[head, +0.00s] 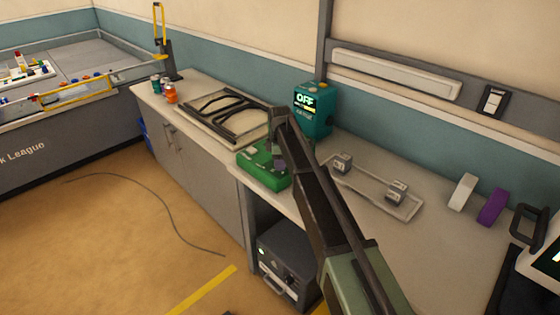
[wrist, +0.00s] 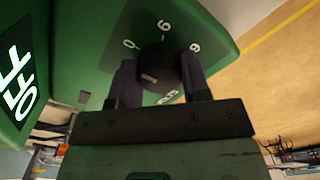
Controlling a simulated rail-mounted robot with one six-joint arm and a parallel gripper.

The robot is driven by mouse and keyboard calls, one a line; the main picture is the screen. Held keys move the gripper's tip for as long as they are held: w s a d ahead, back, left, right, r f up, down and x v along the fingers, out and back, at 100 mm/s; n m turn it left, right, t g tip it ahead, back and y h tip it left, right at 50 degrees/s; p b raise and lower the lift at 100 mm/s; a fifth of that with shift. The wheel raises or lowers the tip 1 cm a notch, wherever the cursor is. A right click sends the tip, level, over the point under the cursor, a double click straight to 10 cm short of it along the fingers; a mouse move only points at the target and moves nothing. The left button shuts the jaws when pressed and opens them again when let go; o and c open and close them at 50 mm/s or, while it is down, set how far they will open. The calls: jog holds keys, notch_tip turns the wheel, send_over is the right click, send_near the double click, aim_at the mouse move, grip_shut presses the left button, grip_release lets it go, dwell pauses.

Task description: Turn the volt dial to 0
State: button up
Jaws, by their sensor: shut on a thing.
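The volt dial (wrist: 162,62) is a round black knob on a green housing (wrist: 85,45), with white markings around it. A 0 shows at its upper left, a 6 above and a 9 at upper right; lettering below is partly hidden. A small pale mark shows on the knob, but I cannot tell which number it points to. My gripper (wrist: 160,74) is shut on the dial, one finger on each side. In the head view my gripper (head: 279,158) is over the green unit (head: 258,168) on the counter, and my arm hides the dial.
A tray (head: 408,209) with two small grey blocks lies to the right.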

jog(key=o, duration=0.9)
notch_tip(320, 180, up, 11)
jog(key=p, duration=1.1)
jog(key=shift+f, duration=0.1)
